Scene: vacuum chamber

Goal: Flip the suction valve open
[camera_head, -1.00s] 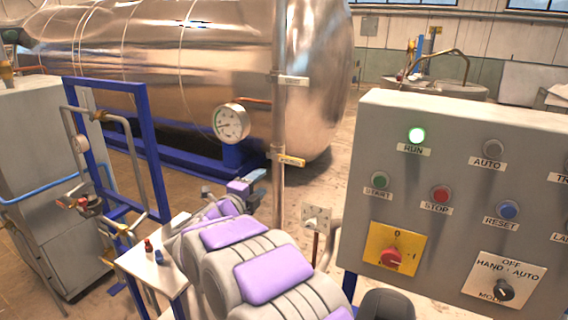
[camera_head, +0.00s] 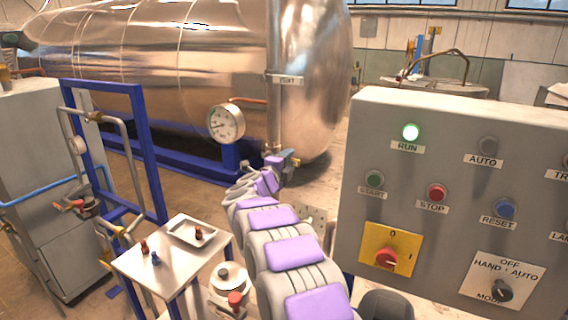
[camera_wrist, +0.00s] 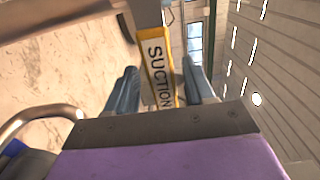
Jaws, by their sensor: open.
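The suction valve's yellow handle (camera_wrist: 158,62) carries a SUCTION label and fills the middle of the wrist view. My gripper (camera_wrist: 160,72) is open, with one finger on each side of the handle. Gaps show between the handle and both fingers, so it is not gripped. In the head view my gripper (camera_head: 284,161) is at the vertical pipe (camera_head: 273,100) in front of the tank. There my gripper and arm hide most of the handle.
The steel tank (camera_head: 180,70) stands behind, with a pressure gauge (camera_head: 226,123) left of the pipe. A control panel (camera_head: 460,130) with a lit green RUN lamp stands at right. A small table (camera_head: 175,262) with a tray (camera_head: 191,229) is at lower left.

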